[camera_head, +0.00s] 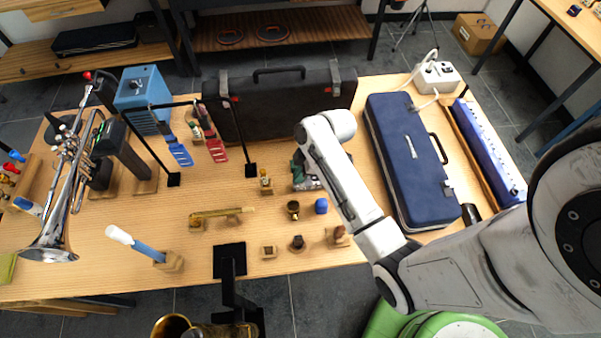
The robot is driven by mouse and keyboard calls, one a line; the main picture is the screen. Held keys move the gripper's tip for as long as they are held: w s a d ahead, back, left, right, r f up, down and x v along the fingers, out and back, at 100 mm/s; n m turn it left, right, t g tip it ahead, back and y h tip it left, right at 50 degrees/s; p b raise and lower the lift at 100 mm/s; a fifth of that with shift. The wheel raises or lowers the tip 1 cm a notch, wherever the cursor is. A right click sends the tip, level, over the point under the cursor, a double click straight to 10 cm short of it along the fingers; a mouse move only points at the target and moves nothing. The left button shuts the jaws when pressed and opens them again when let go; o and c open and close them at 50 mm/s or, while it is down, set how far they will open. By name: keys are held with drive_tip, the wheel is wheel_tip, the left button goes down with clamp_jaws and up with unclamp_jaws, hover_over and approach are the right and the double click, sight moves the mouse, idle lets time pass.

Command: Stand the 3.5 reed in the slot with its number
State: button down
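I cannot make out the 3.5 reed or any slot number in the head view. My forearm (345,180) reaches over the middle of the table, with its white wrist end (330,126) near the black case. A small dark and green shape (302,172) shows at the left of my forearm, partly hidden by it. I cannot tell whether it is part of my gripper. My fingertips cannot be made out, nor whether they hold anything.
A trumpet (70,190) stands at the left. A black case (280,105) and a blue case (410,160) lie toward the back and right. A black frame (200,101) stands left of centre. Small wooden blocks (268,251) line the front edge.

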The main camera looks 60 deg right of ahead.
drive_tip(key=c, duration=1.8)
unclamp_jaws()
drive_tip(key=o, duration=0.5)
drive_tip(key=v, duration=1)
drive_tip(key=shift+s+d+r+b, duration=0.1)
drive_tip(key=shift+s+r+b, duration=0.05)
drive_tip(key=shift+r+b, duration=0.25)
drive_tip(key=shift+f, duration=0.1)
